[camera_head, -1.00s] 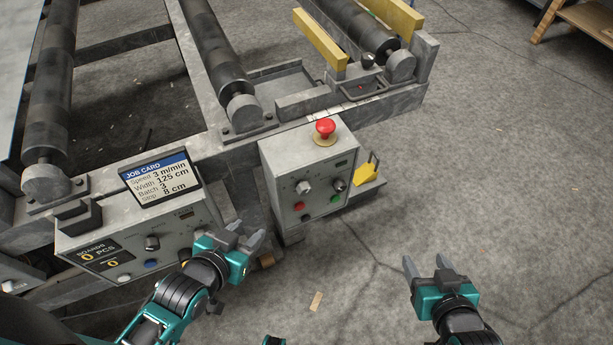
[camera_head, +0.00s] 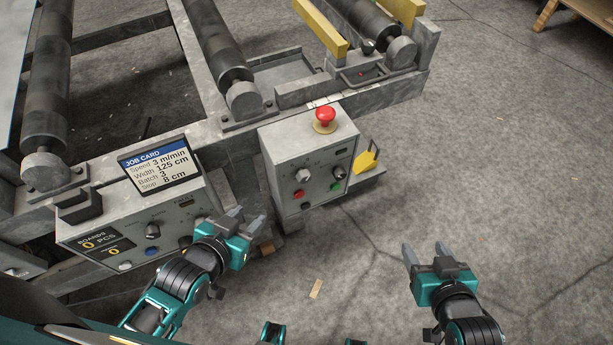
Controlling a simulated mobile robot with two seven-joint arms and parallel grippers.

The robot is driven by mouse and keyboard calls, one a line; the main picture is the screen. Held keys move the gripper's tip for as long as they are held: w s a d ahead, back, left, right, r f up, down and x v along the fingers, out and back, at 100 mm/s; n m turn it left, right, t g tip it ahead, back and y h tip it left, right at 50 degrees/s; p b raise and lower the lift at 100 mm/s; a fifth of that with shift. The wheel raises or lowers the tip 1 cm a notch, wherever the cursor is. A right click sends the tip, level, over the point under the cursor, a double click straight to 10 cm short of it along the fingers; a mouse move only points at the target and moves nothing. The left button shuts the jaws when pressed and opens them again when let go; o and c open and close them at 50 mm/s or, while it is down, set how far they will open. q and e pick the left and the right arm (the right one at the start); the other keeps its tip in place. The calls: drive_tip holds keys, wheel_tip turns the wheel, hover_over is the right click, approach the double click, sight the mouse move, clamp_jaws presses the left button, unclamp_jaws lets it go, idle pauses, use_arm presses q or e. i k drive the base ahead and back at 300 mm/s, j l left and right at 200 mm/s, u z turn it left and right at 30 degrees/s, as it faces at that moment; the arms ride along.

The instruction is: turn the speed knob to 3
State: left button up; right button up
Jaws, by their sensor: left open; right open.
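A grey control box (camera_head: 304,160) in the middle carries a pale knob (camera_head: 303,175) and a dark knob (camera_head: 339,172) on its front. A second grey box (camera_head: 105,221) at left has a dark knob (camera_head: 152,230) and a counter display. The labels are too small to read, so I cannot tell which is the speed knob or where it points. A job card (camera_head: 158,169) on the left box reads Speed 3 m/min. My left gripper (camera_head: 248,217) is open and empty, in front of the gap between the boxes. My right gripper (camera_head: 425,250) is open and empty over the floor.
A red mushroom button (camera_head: 325,116) tops the middle box. Its front also has a red button (camera_head: 298,194) and a green button (camera_head: 336,187). The left box has a blue button (camera_head: 152,251). A roller frame (camera_head: 215,140) stands behind.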

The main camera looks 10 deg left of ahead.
sight(304, 175)
drive_tip(key=l+u, duration=0.15)
drive_tip(key=u, duration=0.3)
drive_tip(key=i+l+u, duration=0.1)
drive_tip(key=u, duration=0.3)
drive_tip(key=l+u, duration=0.25)
drive_tip(key=u, duration=0.2)
drive_tip(key=k+l+u, duration=0.1)
drive_tip(key=l+u, duration=0.15)
drive_tip(key=l, duration=0.2)
drive_tip(key=k+l+u, duration=0.2)
drive_tip(key=l, duration=0.25)
drive_tip(key=k+l, duration=0.1)
drive_tip(key=l, duration=0.3)
drive_tip(key=l+u, duration=0.1)
drive_tip(key=l, duration=0.25)
drive_tip(key=k+l, duration=0.15)
drive_tip(key=l, duration=0.25)
